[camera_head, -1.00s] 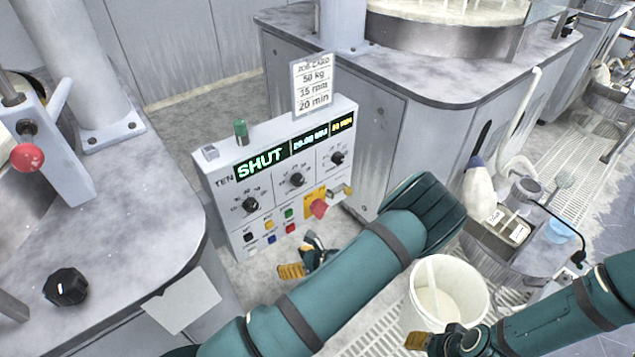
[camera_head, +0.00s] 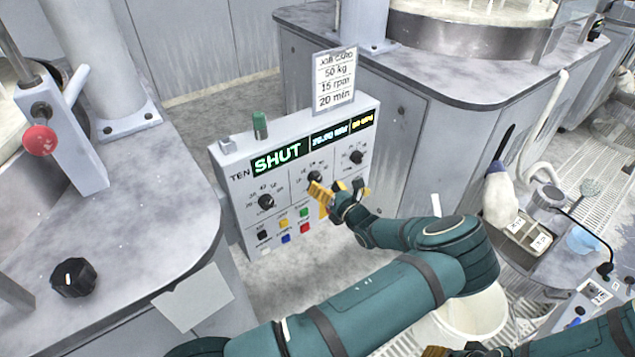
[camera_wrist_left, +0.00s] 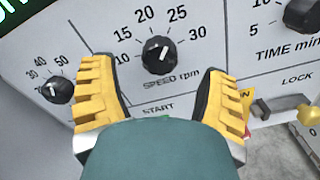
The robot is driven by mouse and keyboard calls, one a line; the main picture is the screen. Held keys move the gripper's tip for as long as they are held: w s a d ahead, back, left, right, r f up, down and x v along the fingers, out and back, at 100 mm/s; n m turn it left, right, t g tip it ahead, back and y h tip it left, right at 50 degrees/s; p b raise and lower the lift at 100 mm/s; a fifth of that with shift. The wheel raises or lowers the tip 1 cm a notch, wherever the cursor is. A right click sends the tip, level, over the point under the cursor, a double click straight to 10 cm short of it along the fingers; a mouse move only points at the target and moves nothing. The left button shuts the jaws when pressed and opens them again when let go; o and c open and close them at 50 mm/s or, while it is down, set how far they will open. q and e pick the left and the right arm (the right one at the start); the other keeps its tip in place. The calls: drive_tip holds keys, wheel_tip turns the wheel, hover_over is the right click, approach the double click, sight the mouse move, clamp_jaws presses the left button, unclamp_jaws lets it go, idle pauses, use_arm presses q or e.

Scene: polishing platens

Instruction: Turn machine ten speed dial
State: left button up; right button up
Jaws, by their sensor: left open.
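Machine ten's control panel (camera_head: 238,175) carries a row of three black dials under a display reading SHUT. The speed dial (camera_wrist_left: 158,54) is black with a white mark, below a scale from 10 to 30 rpm; it also shows in the head view (camera_head: 315,177). My left gripper (camera_wrist_left: 155,70) is open, with one yellow finger on each side of the speed dial and a gap to it. In the head view the left gripper (camera_head: 334,188) is in front of the panel, just below that dial. Only part of my right gripper (camera_head: 445,351) shows at the bottom edge.
The left dial (camera_head: 266,202) and the time dial (camera_head: 356,157) flank the speed dial. Coloured buttons (camera_head: 304,228) sit below. A job card (camera_head: 335,82) reading 50 kg, 15 rpm, 20 min stands on the panel top. A white bucket (camera_head: 482,312) is partly behind my left arm.

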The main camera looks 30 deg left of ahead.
sight(318, 180)
use_arm(q)
drive_tip(key=shift+x, duration=1.9)
drive_tip(key=c, duration=1.2)
